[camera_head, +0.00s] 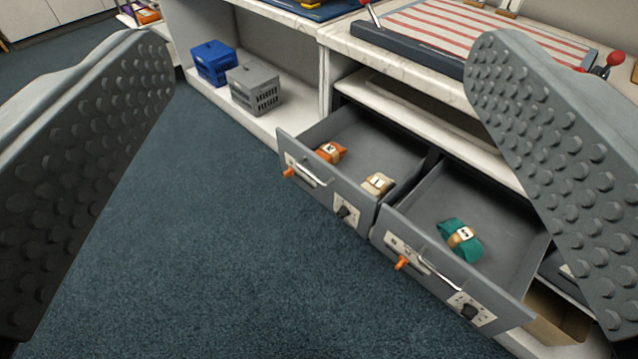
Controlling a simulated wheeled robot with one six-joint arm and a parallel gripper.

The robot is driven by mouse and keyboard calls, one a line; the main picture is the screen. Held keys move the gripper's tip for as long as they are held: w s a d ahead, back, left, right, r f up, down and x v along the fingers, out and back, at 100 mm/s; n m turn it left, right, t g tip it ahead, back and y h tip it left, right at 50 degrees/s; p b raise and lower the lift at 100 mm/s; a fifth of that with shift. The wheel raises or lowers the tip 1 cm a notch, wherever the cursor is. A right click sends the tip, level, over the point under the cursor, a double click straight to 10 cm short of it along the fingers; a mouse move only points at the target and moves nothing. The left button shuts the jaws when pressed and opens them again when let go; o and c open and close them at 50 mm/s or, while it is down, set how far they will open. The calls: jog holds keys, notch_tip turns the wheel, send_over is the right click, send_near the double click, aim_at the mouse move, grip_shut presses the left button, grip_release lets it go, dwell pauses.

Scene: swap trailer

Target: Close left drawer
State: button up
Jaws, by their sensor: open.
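The left drawer (270,143) is a grey drawer, pulled out from under the counter. Its front carries a silver bar handle (311,175), an orange knob and a black knob. An orange banded item (331,152) and a beige banded item (378,184) lie inside it. The right drawer (400,221) beside it is also pulled out, with a silver handle (440,270) and a teal banded item (460,237) inside. My gripper (320,150) is open and empty, its studded fingers at the left and right picture edges. Neither finger appears to touch a drawer.
A blue basket (213,62) and a grey basket (254,88) stand on the low shelf left of the drawers. A red-and-white striped board (480,32) lies on the counter above. Blue carpet (200,240) is clear in front of the drawers.

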jog(key=c, duration=0.4)
jog(key=w+f+n, duration=0.1)
jog(key=w, duration=0.1)
jog(key=w+f+n+g, duration=0.1)
jog(key=w+f, duration=0.1)
jog(key=w+a+f+n+g, duration=0.1)
jog(key=w+f, duration=0.1)
jog(key=shift+w+n, duration=0.1)
jog(key=shift+n, duration=0.3)
grip_shut()
jog(key=n+g+h, duration=0.6)
jog(key=n+g, duration=0.3)
jog(key=n, duration=1.4)
send_near(332, 176)
notch_tip(332, 176, down, 4)
jog(key=shift+a+r, duration=0.1)
jog(key=shift+a, duration=0.1)
jog(key=shift+w+d, duration=1.5)
